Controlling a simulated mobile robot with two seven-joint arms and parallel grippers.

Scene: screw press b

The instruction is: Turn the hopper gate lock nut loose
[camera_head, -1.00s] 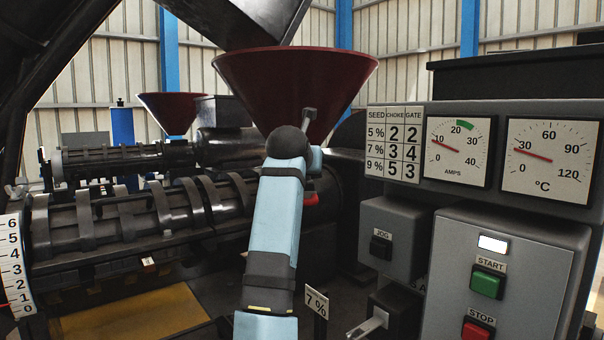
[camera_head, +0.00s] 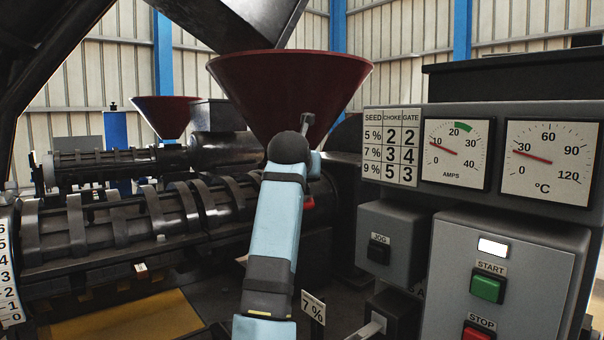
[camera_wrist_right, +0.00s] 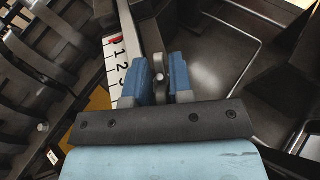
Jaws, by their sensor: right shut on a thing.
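My right arm reaches up the middle of the head view to below the dark red hopper (camera_head: 290,90). Its gripper is mostly hidden there behind my own wrist. In the right wrist view the blue fingers of my right gripper (camera_wrist_right: 163,72) are shut on a small grey metal piece, which looks like the gate lock nut (camera_wrist_right: 159,77). Beside it, to the left, is a white gate scale (camera_wrist_right: 117,70) with the numbers 1, 2, 3 and a red mark near the 1. A grey lever-like part (camera_head: 308,122) shows in front of the hopper in the head view. My left gripper is not in view.
The control panel (camera_head: 500,230) with gauges, a settings chart (camera_head: 390,147) and start and stop buttons stands at right. The ribbed press barrel (camera_head: 120,225) runs to the left.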

